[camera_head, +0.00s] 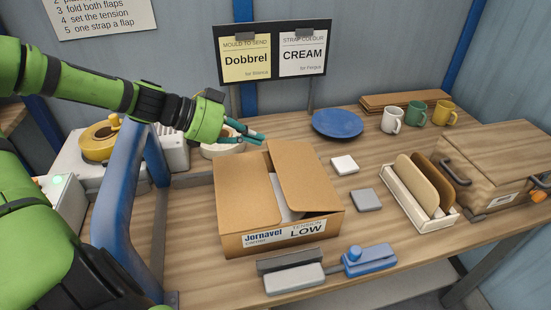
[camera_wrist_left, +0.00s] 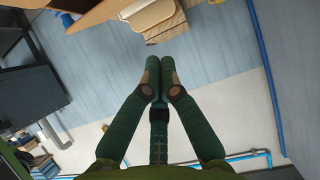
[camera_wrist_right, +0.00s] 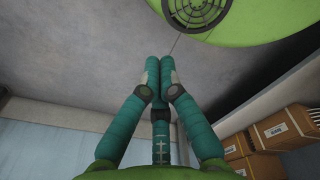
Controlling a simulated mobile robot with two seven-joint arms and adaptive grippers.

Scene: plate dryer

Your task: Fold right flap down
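An open-topped cardboard box (camera_head: 272,238) stands on the bench in the head view. Its left flap (camera_head: 242,186) lies roughly flat over the left part. Its right flap (camera_head: 305,178) slants inward over the right part, its front edge standing above the box. A gap between the flaps shows something white inside. My left gripper (camera_head: 262,138) is above and behind the box, near the flaps' far end, apart from them as far as I can tell. Its fingertips meet in the left wrist view (camera_wrist_left: 160,66), holding nothing. My right gripper (camera_wrist_right: 160,65) is shut and empty, away from the box.
Small tiles (camera_head: 366,200), a white rack (camera_head: 420,205) and a wooden case (camera_head: 500,165) are to the right. A blue frame (camera_head: 125,205) stands at left.

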